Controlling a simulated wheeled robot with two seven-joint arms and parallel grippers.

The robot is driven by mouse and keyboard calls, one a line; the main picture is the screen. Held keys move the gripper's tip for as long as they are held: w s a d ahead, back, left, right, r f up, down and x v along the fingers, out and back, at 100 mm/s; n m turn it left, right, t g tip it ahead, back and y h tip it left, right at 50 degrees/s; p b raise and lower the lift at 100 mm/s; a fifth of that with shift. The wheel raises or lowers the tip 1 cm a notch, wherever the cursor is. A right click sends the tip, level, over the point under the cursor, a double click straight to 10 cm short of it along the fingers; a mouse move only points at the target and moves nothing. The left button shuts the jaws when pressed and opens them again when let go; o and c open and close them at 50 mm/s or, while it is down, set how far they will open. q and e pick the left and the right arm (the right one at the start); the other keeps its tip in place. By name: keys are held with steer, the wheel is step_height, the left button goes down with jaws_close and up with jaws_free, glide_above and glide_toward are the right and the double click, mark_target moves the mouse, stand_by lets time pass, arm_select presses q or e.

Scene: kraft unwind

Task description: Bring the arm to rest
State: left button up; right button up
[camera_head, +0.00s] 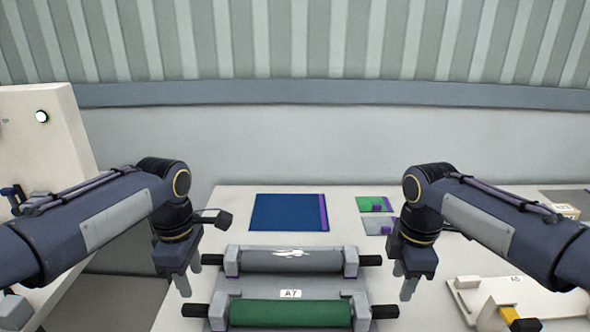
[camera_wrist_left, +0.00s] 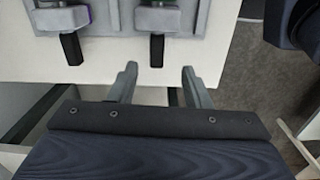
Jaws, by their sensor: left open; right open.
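My left gripper (camera_head: 190,278) hangs pointing down at the left of the roller stand (camera_head: 264,284). It is open and empty, and its two spread fingers (camera_wrist_left: 158,84) also show in the left wrist view, near the table's edge and apart from the black shaft ends. My right gripper (camera_head: 403,284) hangs pointing down at the right of the stand. It is open, and nothing shows between its fingers. The stand carries a grey roller (camera_head: 290,260) at the back and a green roller (camera_head: 290,313) at the front, with an "A7" label between them.
A blue sheet (camera_head: 285,212) with a purple strip lies behind the stand. Small green (camera_head: 370,204) and grey (camera_head: 377,226) pads lie right of it. A pale fixture (camera_head: 490,297) with a yellow part stands front right. A beige cabinet (camera_head: 45,140) stands at left.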

arm_select(q)
steer(key=s+m+t+h+p, duration=0.3)
steer(key=s+m+t+p, duration=0.2)
steer(key=s+m, duration=1)
steer(key=s, duration=0.5)
steer(key=shift+s+a+m+t+h, duration=0.15)
steer(key=shift+s+m+t+h, duration=0.15)
steer(key=shift+s, duration=0.05)
arm_select(e)
steer(key=s+m+t+y, duration=0.3)
steer(key=s+m+t, duration=0.2)
steer(key=s+m, duration=1.4)
steer(key=shift+s+d+r+t+y, duration=0.15)
steer(key=shift+s+r+t+y, duration=0.15)
steer(key=shift+s, duration=0.5)
